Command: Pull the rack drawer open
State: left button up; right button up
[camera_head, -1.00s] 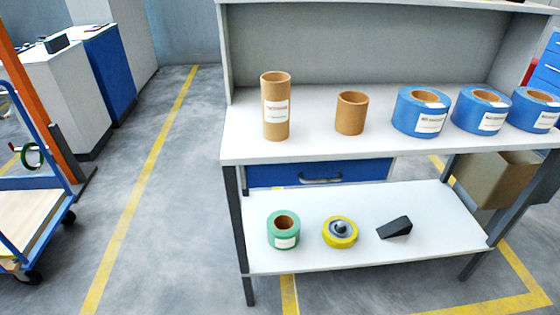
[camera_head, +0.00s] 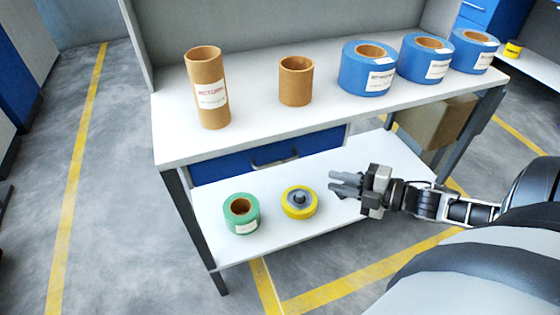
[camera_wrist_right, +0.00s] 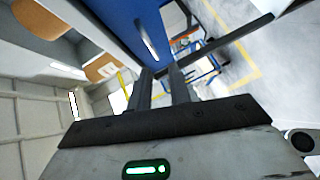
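The rack drawer has a blue front (camera_head: 215,169) under the rack's upper shelf and looks shut. Its grey bar handle (camera_head: 275,161) is in the middle of the front. My right gripper (camera_head: 332,184) is to the right of the handle and apart from it, above the lower shelf, with its fingers pointing left. In the right wrist view the two fingers (camera_wrist_right: 161,85) stand apart with nothing between them. The blue front (camera_wrist_right: 125,22) and the handle (camera_wrist_right: 150,48) show beyond the fingertips. My left gripper is out of view.
A green roll (camera_head: 241,215) and a yellow roll (camera_head: 299,203) sit on the lower shelf. Cardboard tubes (camera_head: 207,88) and blue rolls (camera_head: 367,70) stand on the upper shelf (camera_head: 240,115). A cardboard box (camera_head: 440,122) is beneath it at right. The floor at left is clear.

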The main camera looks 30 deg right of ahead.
aim_at(281, 162)
jog(key=w+a, duration=0.2)
jog(key=w, duration=0.2)
jog(key=w+a+n+b, duration=0.1)
jog(key=w+a, duration=0.1)
jog(key=w, duration=0.3)
jog(key=w+a+n+y+b, duration=0.1)
jog(key=w+a, duration=0.2)
jog(key=w, duration=0.1)
jog(key=shift+w+a+f, duration=0.1)
jog(key=shift+w+f, duration=0.1)
jog(key=shift+f, duration=0.05)
grip_shut()
